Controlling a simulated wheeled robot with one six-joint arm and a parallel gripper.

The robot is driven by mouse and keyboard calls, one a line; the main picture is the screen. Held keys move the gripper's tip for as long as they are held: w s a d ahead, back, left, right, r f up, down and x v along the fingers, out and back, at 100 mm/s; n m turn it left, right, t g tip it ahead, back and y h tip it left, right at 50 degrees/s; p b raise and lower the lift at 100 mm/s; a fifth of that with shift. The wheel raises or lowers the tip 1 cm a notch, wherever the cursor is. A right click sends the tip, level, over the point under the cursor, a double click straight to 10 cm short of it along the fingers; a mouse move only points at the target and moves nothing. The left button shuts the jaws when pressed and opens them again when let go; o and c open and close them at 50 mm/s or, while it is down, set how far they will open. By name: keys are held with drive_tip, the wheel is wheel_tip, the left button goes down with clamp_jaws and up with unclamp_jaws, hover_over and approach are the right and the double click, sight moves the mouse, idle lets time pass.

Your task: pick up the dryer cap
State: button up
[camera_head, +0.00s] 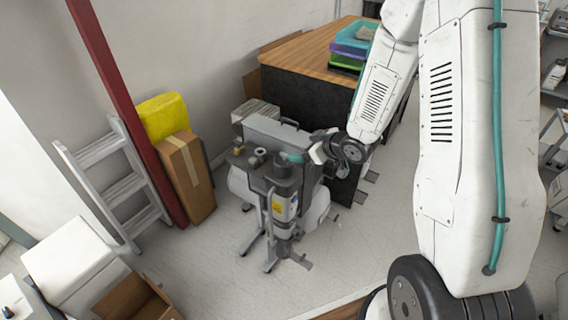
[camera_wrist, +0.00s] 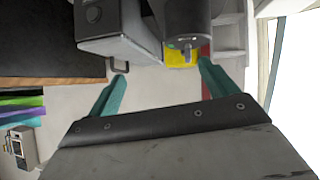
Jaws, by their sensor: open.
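The dental compressor unit (camera_head: 262,185) stands on the floor with grey round parts on top. A dark grey cylindrical part, apparently the dryer cap (camera_head: 284,172), tops the upright dryer body (camera_head: 284,207) with a yellow label. My gripper (camera_head: 290,157) is just above and beside this cap, partly covering it. In the wrist view, my gripper (camera_wrist: 161,70) is open, with teal fingers apart and nothing held between them. A dark grey cylinder, likely the same cap (camera_wrist: 187,22), lies ahead of the fingers, nearer the right one, cut by the top edge. Contact cannot be told.
A wood-topped cabinet (camera_head: 312,58) with coloured trays (camera_head: 350,42) stands close behind the compressor. A ladder (camera_head: 115,185), red post (camera_head: 130,110) and cardboard box (camera_head: 186,175) stand left. An open carton (camera_head: 135,297) is at lower left. Floor in front is clear.

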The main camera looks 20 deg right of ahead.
sight(284, 161)
drive_tip(key=a+f+y, duration=0.1)
drive_tip(key=f, duration=0.1)
drive_tip(key=s+a+f+y, duration=0.1)
drive_tip(key=a+f+y, duration=0.1)
drive_tip(key=shift+a+f+t, duration=0.1)
drive_tip(key=shift+f+t, duration=0.2)
drive_tip(key=shift+t, duration=0.1)
drive_tip(key=x, duration=0.7)
drive_tip(key=shift+w+a+r, duration=0.1)
drive_tip(key=shift+c, duration=0.4)
drive_tip(key=c, duration=1.1)
drive_tip(key=shift+o, duration=0.2)
drive_tip(key=shift+r, duration=0.1)
